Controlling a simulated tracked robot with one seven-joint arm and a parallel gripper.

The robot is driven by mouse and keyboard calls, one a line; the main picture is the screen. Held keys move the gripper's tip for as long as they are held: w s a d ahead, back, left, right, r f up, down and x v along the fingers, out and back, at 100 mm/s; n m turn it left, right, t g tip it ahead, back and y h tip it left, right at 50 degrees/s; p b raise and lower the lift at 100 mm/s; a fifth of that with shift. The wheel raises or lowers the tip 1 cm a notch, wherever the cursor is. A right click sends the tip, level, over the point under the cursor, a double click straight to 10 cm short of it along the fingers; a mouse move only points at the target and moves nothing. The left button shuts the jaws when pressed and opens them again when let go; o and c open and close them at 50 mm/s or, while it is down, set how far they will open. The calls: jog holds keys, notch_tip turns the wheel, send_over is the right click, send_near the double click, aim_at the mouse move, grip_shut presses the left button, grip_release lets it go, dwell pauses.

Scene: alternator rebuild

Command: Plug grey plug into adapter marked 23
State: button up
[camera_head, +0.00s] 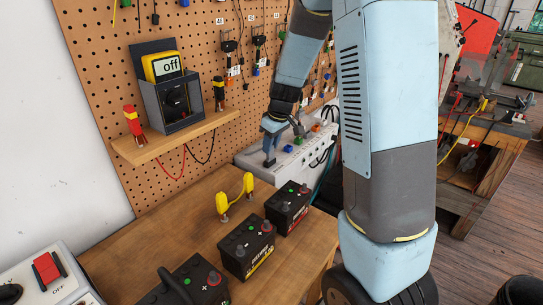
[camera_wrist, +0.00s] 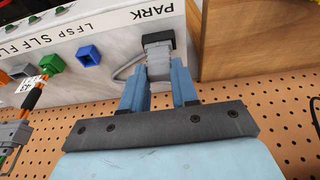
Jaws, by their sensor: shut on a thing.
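In the wrist view my gripper (camera_wrist: 159,88) is shut on a grey plug (camera_wrist: 158,62). The plug sits against the black socket (camera_wrist: 152,40) beside the word PARK on a white panel (camera_wrist: 110,70); I cannot tell if it is seated in it. A grey cable loops left from the plug. In the head view my gripper (camera_head: 270,150) is at the white panel box (camera_head: 253,160) below the pegboard; the plug is too small to make out there. At the left of the wrist view hangs an orange-tipped adapter with a white tag (camera_wrist: 30,84); its number is not clearly legible.
Blue (camera_wrist: 89,55) and green (camera_wrist: 52,64) sockets are left of the plug. Numbered adapters (camera_head: 230,48) hang on the pegboard (camera_head: 205,30). Batteries (camera_head: 247,247), a yellow-handled tool (camera_head: 235,194) and a shelf with a meter (camera_head: 163,66) are nearby. A wooden edge (camera_wrist: 240,40) borders the panel's right.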

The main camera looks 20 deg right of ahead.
jog(key=shift+r, duration=0.6)
jog(key=shift+r, duration=0.35)
jog(key=shift+r, duration=0.7)
jog(key=shift+r, duration=0.25)
jog(key=shift+f, duration=0.15)
